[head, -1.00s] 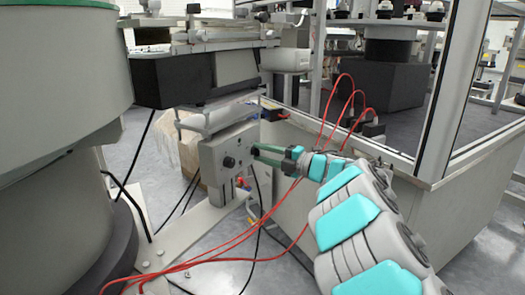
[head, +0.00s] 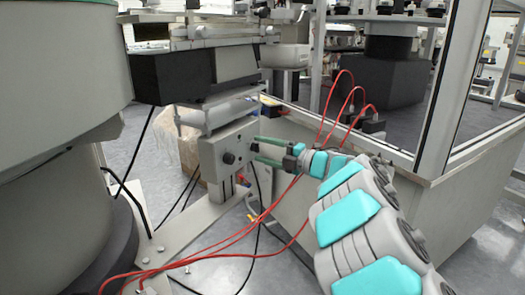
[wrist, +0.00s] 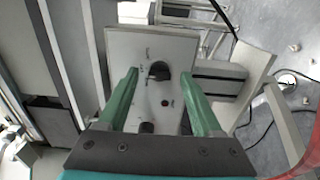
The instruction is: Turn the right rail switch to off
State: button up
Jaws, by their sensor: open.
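The rail switch box is a grey control box (head: 212,160) below the rail, with a dark round knob (head: 229,158) on its face. In the wrist view the box face (wrist: 125,60) shows a black rotary knob (wrist: 159,71), a small red dot and a second dark knob (wrist: 147,128) partly hidden by my gripper. My gripper (head: 256,149) has green fingers and is open in front of the face. In the wrist view the upper knob appears between the fingertips. I cannot tell whether they touch it. The knob's marks are too small to read.
A large grey drum (head: 60,70) stands at the left. Red cables (head: 225,245) hang below my arm and cross the front. A glass-walled bench (head: 400,185) stands behind and to the right. The black rail block (head: 175,78) sits above the box.

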jog(key=v, duration=0.7)
jog(key=shift+d, duration=0.2)
